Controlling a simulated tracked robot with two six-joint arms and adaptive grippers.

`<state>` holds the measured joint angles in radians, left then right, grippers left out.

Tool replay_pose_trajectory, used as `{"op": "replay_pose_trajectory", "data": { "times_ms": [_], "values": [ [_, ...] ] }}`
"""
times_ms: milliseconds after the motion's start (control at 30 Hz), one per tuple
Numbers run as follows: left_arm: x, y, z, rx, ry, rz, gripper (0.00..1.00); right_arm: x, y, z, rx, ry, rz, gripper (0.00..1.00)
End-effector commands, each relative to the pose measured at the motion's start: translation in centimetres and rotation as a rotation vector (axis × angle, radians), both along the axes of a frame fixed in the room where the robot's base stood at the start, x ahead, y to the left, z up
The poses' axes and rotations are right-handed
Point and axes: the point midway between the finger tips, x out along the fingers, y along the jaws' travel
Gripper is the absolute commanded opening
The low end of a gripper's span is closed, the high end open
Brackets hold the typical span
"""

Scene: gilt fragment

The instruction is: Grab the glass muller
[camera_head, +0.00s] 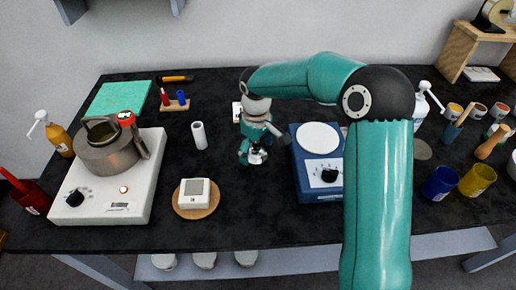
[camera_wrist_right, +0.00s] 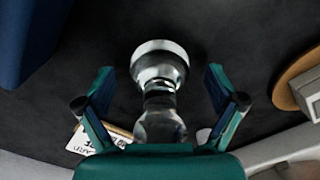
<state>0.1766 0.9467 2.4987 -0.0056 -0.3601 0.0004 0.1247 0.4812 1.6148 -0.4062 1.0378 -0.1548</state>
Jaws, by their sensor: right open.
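The glass muller (camera_wrist_right: 160,68) is a clear glass piece with a round, wide foot and a narrower handle. In the right wrist view it stands between the two fingers of my right gripper (camera_wrist_right: 160,88), with a visible gap on each side. In the head view my right gripper (camera_head: 263,143) points down over the middle of the table, and the muller (camera_head: 257,156) shows only partly below and between the fingers. The right gripper is open. My left gripper is not in view.
A blue hotplate-like device (camera_head: 309,193) with a white round top stands close right of the gripper. A white scale-like box (camera_head: 195,193) on a round wooden board is left in front. A white cylinder (camera_head: 199,135) and a kettle (camera_head: 108,150) on a white stove (camera_head: 140,190) are further left.

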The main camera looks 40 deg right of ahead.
Motion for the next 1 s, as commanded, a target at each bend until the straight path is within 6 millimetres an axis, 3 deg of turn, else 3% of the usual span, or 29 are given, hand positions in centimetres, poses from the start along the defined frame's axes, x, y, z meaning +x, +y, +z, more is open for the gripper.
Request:
{"op": "replay_pose_trajectory", "data": {
  "times_ms": [133, 500, 600, 1000],
  "values": [
    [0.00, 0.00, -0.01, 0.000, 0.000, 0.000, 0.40, 0.00, 0.01, 0.02, 0.000, 0.000, 0.000, 0.91],
    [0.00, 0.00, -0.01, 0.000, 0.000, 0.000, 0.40, -0.01, 0.01, 0.05, 0.000, 0.000, 0.000, 0.29],
    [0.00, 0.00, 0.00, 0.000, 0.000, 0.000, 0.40, 0.01, -0.01, 0.11, 0.000, -0.001, 0.000, 0.16],
    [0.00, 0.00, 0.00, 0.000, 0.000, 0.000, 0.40, 0.05, -0.04, 0.82, 0.000, -0.003, -0.001, 0.16]
  ]
}}
